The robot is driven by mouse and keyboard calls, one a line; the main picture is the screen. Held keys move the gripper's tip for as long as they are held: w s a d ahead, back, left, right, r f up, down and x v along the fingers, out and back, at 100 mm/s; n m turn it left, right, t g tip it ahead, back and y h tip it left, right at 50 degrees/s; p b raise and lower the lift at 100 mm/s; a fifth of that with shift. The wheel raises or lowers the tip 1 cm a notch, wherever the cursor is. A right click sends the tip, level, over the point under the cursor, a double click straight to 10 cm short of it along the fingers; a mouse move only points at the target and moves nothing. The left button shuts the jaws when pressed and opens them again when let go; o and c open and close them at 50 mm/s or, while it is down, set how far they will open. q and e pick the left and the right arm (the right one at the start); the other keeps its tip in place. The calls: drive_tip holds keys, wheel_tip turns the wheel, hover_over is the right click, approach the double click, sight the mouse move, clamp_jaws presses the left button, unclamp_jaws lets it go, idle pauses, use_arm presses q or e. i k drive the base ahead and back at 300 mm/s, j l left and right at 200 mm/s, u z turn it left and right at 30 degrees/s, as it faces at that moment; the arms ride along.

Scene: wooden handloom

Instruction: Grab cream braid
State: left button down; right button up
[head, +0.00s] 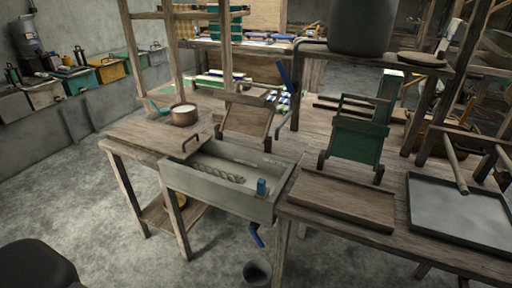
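A twisted cream-grey braid (218,173) lies inside an open grey box or drawer (225,203) at the front of the wooden table, left of the picture's middle. It lies along the back part of the box floor, with nothing covering it. A small blue block-like item (261,187) stands in the right end of the same box, apart from the braid. Neither of my grippers can be made out in the head view.
A wooden tray (343,210), a dark flat tray (462,240) and a green rack (357,140) stand to the right. A bowl of white material (183,114) and a tilted wooden stand (245,115) are behind the box. Wooden posts rise at the back left. A bucket (257,273) stands below.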

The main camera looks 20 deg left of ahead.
sight(222, 174)
drive_tip(key=i+j+u, duration=0.25)
drive_tip(key=i, duration=0.25)
drive_tip(key=i+j+u, duration=0.2)
drive_tip(key=i+j, duration=0.15)
drive_tip(key=i, duration=0.15)
drive_tip(key=j+u, duration=0.1)
drive_tip(key=j, duration=0.15)
drive_tip(key=i+j, duration=0.15)
drive_tip(key=k+j, duration=0.15)
drive_tip(key=j, duration=0.2)
drive_tip(key=i+l, duration=0.15)
drive_tip(key=l, duration=0.15)
drive_tip(key=i+l, duration=0.15)
drive_tip(key=l, duration=0.15)
